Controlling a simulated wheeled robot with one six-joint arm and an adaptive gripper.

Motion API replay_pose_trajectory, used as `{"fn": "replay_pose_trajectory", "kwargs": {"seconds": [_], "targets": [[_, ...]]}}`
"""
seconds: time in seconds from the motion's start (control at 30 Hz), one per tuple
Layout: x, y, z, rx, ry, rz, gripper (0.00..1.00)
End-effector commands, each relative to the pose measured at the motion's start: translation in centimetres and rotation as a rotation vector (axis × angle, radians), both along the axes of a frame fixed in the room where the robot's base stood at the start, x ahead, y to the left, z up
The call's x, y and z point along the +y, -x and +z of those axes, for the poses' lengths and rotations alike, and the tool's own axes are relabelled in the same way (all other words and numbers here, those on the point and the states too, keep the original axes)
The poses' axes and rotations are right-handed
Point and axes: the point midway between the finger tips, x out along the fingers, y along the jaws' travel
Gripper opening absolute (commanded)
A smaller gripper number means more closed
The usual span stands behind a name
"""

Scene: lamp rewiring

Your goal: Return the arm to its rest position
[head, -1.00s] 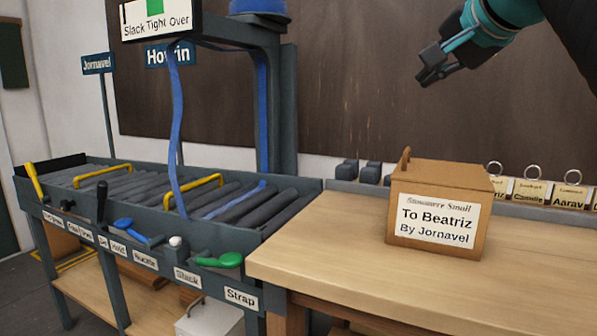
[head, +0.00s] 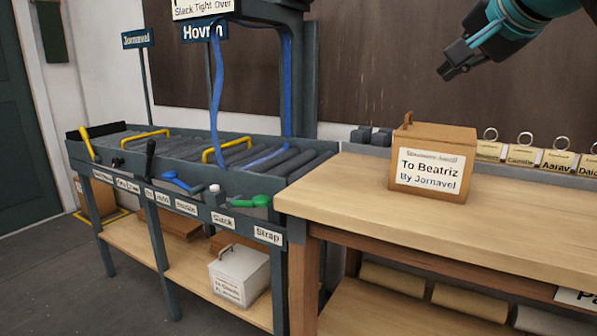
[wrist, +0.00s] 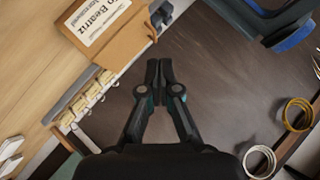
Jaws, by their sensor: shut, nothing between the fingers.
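My gripper (head: 452,73) is at the upper right of the head view, in the air above the wooden bench and in front of the dark wall panel. Its fingers are together with nothing between them. The wrist view shows the same shut fingers (wrist: 159,75) over the dark panel. The arm behind it runs out of the top right of the head view.
A brown box (head: 432,160) labelled "To Beatriz By Jornavel" stands on the bench (head: 350,200). Name tags with rings (head: 522,150) line the bench's back. A roller conveyor (head: 235,150) with levers and a blue strap (head: 216,75) stands left. A white box (head: 240,275) sits below.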

Motion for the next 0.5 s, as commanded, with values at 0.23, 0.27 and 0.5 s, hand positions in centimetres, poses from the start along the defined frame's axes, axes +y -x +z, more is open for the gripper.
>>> {"fn": "replay_pose_trajectory", "kwargs": {"seconds": [0.23,0.27,0.5], "targets": [[1.4,1.1,-4.9,0.068,0.070,0.046,0.00],[1.7,1.3,-5.6,0.079,0.082,0.053,0.00],[4.2,4.5,-15.0,0.197,0.228,0.161,0.00]]}}
